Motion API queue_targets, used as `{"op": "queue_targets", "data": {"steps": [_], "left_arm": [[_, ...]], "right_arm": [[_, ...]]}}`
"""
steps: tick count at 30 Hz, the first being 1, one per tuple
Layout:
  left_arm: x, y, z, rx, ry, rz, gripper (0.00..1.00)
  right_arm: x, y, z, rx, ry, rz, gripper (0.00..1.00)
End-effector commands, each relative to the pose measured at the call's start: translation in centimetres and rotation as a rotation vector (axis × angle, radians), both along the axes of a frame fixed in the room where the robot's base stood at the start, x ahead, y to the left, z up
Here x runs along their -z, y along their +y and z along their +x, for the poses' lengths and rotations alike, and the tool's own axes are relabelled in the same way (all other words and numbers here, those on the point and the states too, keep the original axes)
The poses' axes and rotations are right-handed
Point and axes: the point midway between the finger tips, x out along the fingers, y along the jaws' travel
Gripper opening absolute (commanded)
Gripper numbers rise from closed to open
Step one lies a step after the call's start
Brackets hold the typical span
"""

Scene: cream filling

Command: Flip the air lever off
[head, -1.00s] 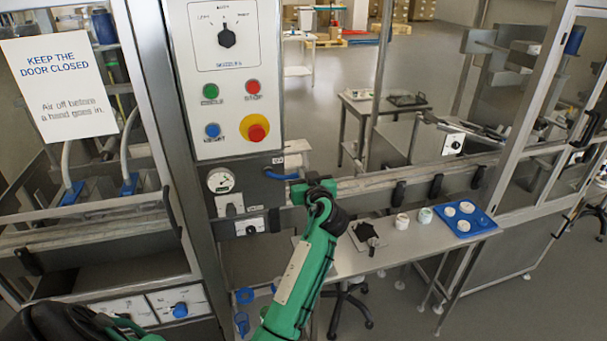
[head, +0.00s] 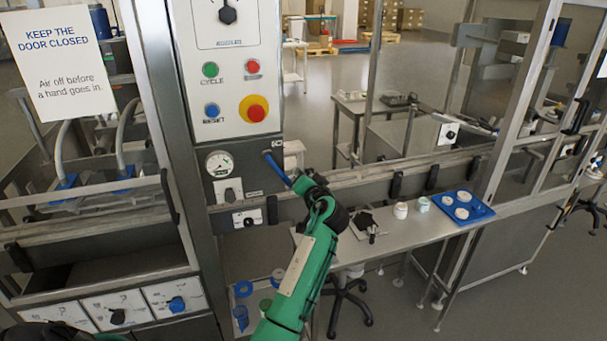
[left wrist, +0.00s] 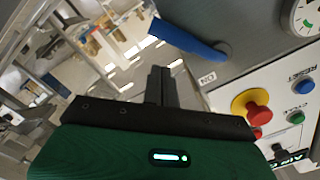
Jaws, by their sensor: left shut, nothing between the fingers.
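The blue air lever (head: 278,168) sits on the grey panel beside the gauge (head: 218,163). It slants down and to the right from its pivot. In the left wrist view the lever (left wrist: 188,40) shows large, with its pivot at right and an ON label (left wrist: 208,78) close by, seen upside down. My left gripper (head: 299,183) is at the lever's free end, on the end of the green arm. Its fingers (left wrist: 160,72) are shut and empty, on the button side of the lever. I cannot tell if they touch it. My right gripper is not in view.
The emergency stop (head: 254,108) and coloured buttons are above the lever. A rail (head: 360,177) runs to the right behind my wrist. A bench (head: 425,228) holds white cups and a blue tray (head: 480,212). A door notice (head: 58,45) hangs at left.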

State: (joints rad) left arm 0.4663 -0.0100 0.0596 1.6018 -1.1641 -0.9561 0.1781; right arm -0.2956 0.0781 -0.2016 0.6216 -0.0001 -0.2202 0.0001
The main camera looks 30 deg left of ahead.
Motion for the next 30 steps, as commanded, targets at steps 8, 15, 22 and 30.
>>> {"op": "queue_targets", "data": {"steps": [8, 15, 22, 30], "left_arm": [[2.0, 0.9, -1.0, 0.000, 0.202, 0.172, 0.00], [3.2, 1.9, -2.2, 0.000, 0.373, 0.319, 0.00], [4.0, 2.8, -3.2, 0.000, 0.512, 0.438, 0.00], [4.6, 3.5, -4.1, 0.001, 0.570, 0.488, 0.00]], "right_arm": [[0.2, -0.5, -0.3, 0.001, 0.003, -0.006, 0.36], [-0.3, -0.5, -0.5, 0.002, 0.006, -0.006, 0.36], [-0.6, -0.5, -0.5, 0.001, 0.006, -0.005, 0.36], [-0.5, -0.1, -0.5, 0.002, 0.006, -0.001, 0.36]]}}
